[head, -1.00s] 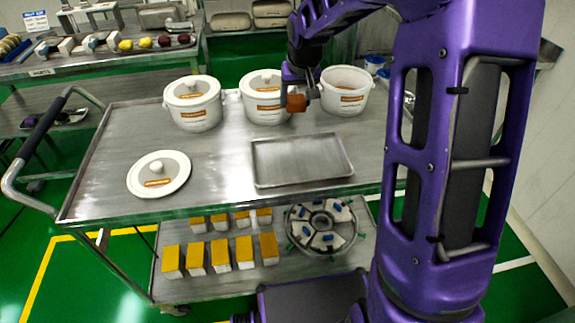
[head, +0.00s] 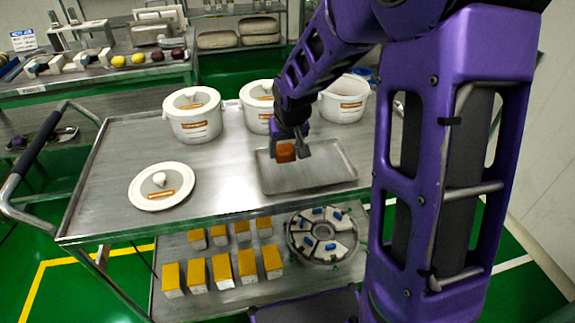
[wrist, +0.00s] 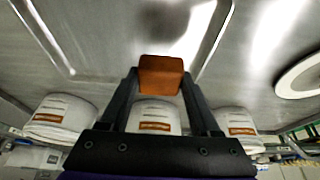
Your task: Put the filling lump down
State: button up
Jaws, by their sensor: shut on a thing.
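The filling lump (head: 286,152) is a small orange-brown block. My gripper (head: 291,150) is shut on it and holds it over the empty metal tray (head: 300,181) on the cart top. The lump also shows in the wrist view (wrist: 161,75), between my gripper's fingertips (wrist: 161,84). The lump looks to be above the tray's back left part; the exact gap to the tray floor is hard to tell.
Two lidded white pots, one at left (head: 193,115) and one in the middle (head: 257,107), and an open white pot (head: 344,99) stand behind the tray. A loose white lid (head: 162,186) lies at left. The cart top (head: 222,170) between lid and tray is clear.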

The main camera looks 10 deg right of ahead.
aim_at(285, 160)
jog(key=shift+f+b, duration=0.5)
jog(key=shift+f, duration=1.6)
jog(key=shift+f, duration=0.1)
jog(key=shift+f, duration=0.15)
jog(key=o, duration=1.4)
jog(key=shift+r, duration=0.2)
jog(key=shift+r, duration=0.35)
jog(key=p+v, duration=0.3)
jog(key=v, duration=0.8)
jog(key=shift+s+r, duration=0.15)
jog(key=shift+s, duration=0.1)
